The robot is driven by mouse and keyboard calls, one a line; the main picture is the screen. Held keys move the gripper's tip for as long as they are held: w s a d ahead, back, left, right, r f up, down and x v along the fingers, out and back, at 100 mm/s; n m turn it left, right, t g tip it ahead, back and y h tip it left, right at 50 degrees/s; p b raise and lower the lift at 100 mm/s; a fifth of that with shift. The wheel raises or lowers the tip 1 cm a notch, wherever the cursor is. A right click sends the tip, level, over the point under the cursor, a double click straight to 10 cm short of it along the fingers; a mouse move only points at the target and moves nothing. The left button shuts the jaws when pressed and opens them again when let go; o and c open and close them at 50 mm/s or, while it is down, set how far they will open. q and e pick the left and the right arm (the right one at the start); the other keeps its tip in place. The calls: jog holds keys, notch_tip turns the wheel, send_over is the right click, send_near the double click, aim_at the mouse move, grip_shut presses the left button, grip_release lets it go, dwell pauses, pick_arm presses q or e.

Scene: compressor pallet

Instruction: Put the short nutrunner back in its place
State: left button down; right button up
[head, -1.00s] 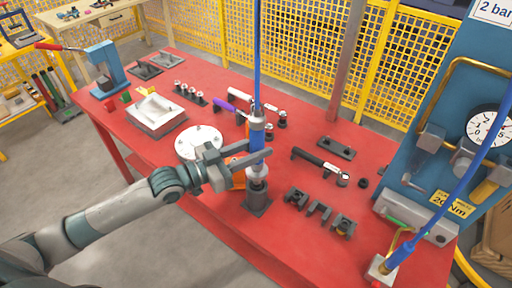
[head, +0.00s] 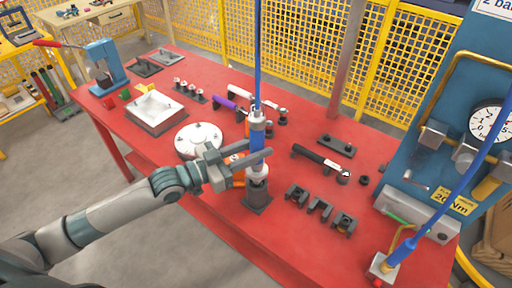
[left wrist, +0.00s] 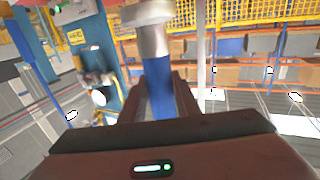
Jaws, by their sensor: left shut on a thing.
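The short nutrunner (head: 257,135) is a blue tool with silver ends, hanging upright on a blue hose. My left gripper (head: 257,156) is shut around its blue body, with the arm coming in from the left. In the left wrist view the nutrunner (left wrist: 158,85) stands between the two fingers. Its lower end is at the top of a dark grey holder (head: 257,197) with a square base on the red table. The fingers partly hide the tool, and I cannot tell how deep it sits in the holder. My right gripper is not in view.
On the red table (head: 225,220), a white round plate (head: 199,139) stands left of the holder. Several dark fixtures (head: 320,208) and a black-handled wrench (head: 320,159) lie to its right. A blue panel with a gauge (head: 490,125) stands at the right.

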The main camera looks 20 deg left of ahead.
pick_arm(q)
jog(key=shift+f+b, duration=0.45)
jog(key=shift+f, duration=0.1)
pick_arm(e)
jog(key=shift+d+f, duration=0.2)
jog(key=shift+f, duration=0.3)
pick_arm(q)
jog(key=shift+f+b, duration=1.1)
jog(key=shift+f, duration=0.45)
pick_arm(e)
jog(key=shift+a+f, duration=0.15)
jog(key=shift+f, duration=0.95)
pick_arm(q)
jog(key=c, duration=1.3)
grip_release()
jog(key=shift+o, duration=0.2)
jog(key=shift+f, duration=0.25)
jog(key=shift+s, duration=0.1)
jog(key=b+v, duration=0.3)
jog(key=v, duration=1.4)
jog(key=shift+b, duration=0.3)
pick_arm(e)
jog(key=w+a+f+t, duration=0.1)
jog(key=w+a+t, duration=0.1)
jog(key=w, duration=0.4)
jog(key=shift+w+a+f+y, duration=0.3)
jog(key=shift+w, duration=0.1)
